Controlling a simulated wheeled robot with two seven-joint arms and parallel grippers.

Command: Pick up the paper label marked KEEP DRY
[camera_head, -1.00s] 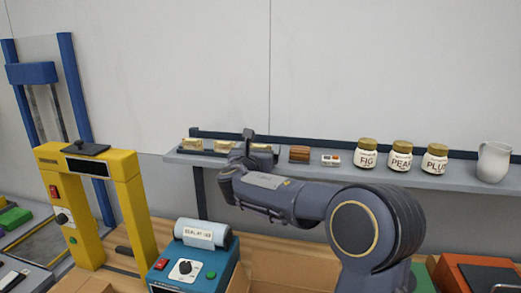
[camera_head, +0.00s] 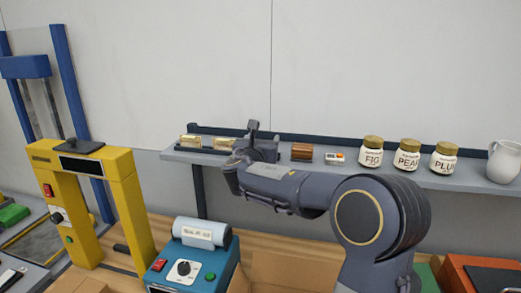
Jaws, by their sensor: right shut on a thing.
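My right gripper (camera_head: 253,139) is at the grey wall shelf, at the right end of a dark tray. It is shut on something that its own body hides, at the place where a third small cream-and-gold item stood. I take this to be a paper label, but no KEEP DRY wording can be read. Two similar small cream-and-gold items, a left one (camera_head: 190,141) and a right one (camera_head: 224,144), stay on the tray, their print too small to read. My left gripper is not in view.
On the shelf (camera_head: 330,169), right of my gripper, are a brown block (camera_head: 301,152), a small white box (camera_head: 334,158), several jars such as the FIG jar (camera_head: 371,153), and a white jug (camera_head: 504,162). Below are a blue label machine (camera_head: 195,262) and a yellow frame (camera_head: 128,205).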

